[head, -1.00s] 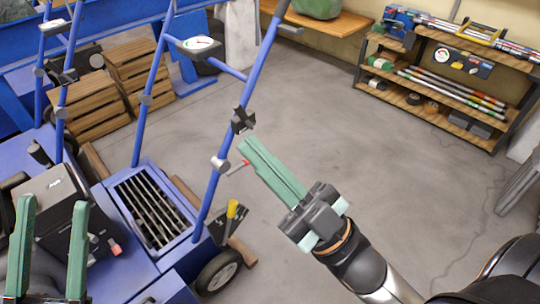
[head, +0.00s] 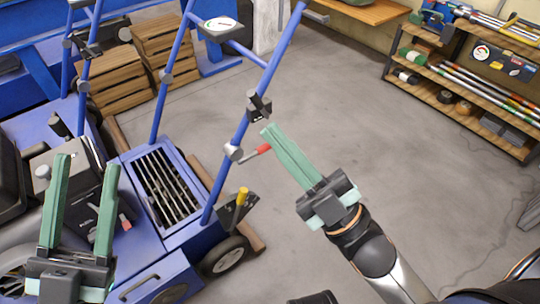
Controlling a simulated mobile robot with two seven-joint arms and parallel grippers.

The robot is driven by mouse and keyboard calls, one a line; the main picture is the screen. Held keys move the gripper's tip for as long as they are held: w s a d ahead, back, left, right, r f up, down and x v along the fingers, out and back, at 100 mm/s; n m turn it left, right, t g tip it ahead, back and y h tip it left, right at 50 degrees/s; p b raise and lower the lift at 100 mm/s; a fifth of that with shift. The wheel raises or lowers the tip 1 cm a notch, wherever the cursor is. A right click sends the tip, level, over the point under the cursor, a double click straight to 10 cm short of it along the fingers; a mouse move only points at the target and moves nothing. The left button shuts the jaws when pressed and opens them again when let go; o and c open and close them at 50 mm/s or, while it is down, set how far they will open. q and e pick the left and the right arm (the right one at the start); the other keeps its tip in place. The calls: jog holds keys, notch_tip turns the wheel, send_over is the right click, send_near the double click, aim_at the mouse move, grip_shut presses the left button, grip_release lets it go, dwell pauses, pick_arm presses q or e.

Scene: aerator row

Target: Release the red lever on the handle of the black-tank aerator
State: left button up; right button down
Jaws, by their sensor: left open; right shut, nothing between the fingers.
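The red lever (head: 256,151) sticks out to the right from a grey clamp (head: 233,152) on the blue handle tube (head: 222,181) of the machine in front of me. My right gripper (head: 268,130) is shut and empty. Its green fingertips are just above and right of the red lever; I cannot tell whether they touch it. My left gripper (head: 87,163) is open and empty at the lower left, in front of a black box-like part (head: 75,190) of a blue machine. Whether that part is the black tank is unclear.
A yellow-topped lever (head: 243,197) and a wheel (head: 226,259) sit low on the blue machine. Wooden crates (head: 104,72) stand behind it. A shelf (head: 459,90) with rods is at the back right. The concrete floor between is clear.

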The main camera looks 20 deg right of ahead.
jog(key=w+f+n+g+h, duration=0.1)
jog(key=w+f+n+h, duration=0.1)
jog(key=w+f+n, duration=0.4)
jog(key=n+g+h+p, duration=0.35)
jog(key=n+h, duration=0.25)
jog(key=n, duration=1.2)
send_near(257, 152)
notch_tip(257, 152, down, 6)
jog(key=d, duration=0.3)
jog(key=shift+w+g+b, duration=0.2)
jog(key=shift+g+b, duration=0.1)
jog(key=shift+g, duration=0.15)
jog(key=shift+w+a, duration=0.1)
jog(key=w+a+r+p, duration=0.1)
jog(key=w+a+r, duration=0.1)
jog(key=w, duration=0.6)
jog(key=shift+w+a+r+p, duration=0.2)
jog(key=shift+a+r+p, duration=0.15)
jog(key=shift+a, duration=0.2)
